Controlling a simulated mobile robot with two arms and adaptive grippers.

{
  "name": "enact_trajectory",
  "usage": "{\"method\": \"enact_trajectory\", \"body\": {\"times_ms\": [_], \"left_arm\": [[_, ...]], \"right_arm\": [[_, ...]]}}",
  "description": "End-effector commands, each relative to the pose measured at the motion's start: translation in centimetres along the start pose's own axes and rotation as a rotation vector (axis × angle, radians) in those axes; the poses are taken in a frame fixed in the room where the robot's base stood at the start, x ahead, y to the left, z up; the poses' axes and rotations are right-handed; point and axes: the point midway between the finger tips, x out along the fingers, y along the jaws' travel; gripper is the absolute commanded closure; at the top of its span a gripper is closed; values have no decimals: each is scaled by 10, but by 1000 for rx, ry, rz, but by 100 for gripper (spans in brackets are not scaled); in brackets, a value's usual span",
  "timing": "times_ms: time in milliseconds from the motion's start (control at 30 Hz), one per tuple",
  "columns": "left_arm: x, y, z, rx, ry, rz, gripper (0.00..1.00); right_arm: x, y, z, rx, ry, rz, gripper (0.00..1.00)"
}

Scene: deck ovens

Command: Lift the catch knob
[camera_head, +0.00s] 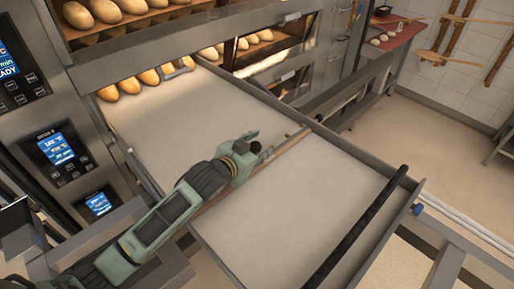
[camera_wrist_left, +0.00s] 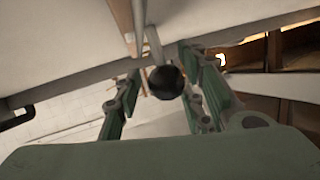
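The catch knob is a dark ball (camera_head: 256,147) on a thin stem, near the wooden crossbar of the loader (camera_head: 200,115) in the head view. My left gripper (camera_head: 254,145) reaches it from the lower left and partly surrounds it in that view. In the left wrist view the knob (camera_wrist_left: 166,82) sits between the two green fingers of my left gripper (camera_wrist_left: 163,95). Gaps show on both sides of the knob, so the fingers are open around it and do not appear to touch it. My right gripper is not in view.
Bread loaves (camera_head: 130,87) lie at the oven end of the loader. Oven control panels (camera_head: 60,150) stand at the left. A black bar (camera_head: 355,228) crosses the loader's near right end, with a blue knob (camera_head: 417,209) at its corner. Open floor lies to the right.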

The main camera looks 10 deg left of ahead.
Motion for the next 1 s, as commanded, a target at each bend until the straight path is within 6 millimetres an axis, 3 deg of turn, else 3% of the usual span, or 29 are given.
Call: {"method": "enact_trajectory", "body": {"times_ms": [367,800,1000], "left_arm": [[-7,-1,1,1,-1,-2,63],[-89,0,1,1,-1,-1,63],[-114,0,0,2,-1,-1,63]], "right_arm": [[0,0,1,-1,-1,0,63],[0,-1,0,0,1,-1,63],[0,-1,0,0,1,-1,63]]}}
